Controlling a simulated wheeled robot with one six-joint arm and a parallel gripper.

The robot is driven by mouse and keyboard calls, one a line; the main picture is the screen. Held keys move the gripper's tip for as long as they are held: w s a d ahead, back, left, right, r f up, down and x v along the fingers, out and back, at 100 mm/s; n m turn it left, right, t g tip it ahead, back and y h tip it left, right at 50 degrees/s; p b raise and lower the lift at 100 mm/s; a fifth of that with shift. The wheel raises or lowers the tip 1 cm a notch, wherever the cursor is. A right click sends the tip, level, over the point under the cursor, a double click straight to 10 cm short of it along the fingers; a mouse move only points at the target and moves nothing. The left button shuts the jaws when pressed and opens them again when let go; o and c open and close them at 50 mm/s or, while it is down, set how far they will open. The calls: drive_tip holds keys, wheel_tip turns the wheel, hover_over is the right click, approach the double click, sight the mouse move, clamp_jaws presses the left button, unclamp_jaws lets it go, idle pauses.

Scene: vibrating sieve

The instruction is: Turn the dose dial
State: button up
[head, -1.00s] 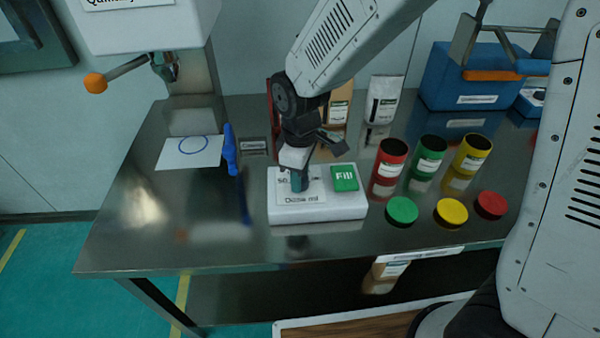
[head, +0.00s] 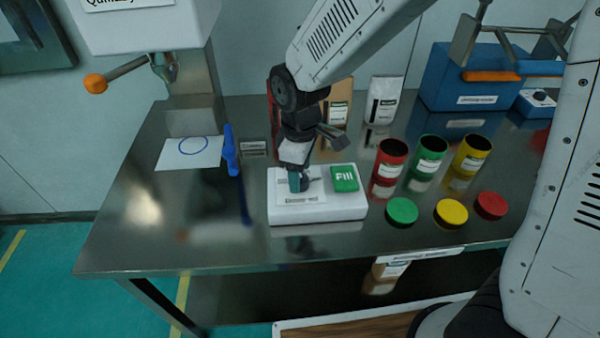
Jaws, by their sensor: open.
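A white dosing box (head: 335,209) stands near the middle of the metal table. It has a green "Fill" button (head: 344,178) at its right and a label plate with small print at its left. A small dark dose dial (head: 309,183) shows on the plate, partly covered by my gripper. My gripper (head: 300,182) points down over the left part of the box, with a teal fingertip low at the dial's left side. The jaws are open. I cannot tell whether a fingertip touches the dial.
Red (head: 390,160), green (head: 429,158) and yellow (head: 472,153) open cans stand right of the box, with lids (head: 450,213) in front. Bags (head: 383,99) stand behind. A blue clamp-like thing (head: 230,150) and white sheet (head: 190,152) lie left. The front left table is clear.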

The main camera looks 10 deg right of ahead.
wheel_tip(320, 180, up, 6)
drive_tip(key=shift+r, duration=0.25)
idle(0.5)
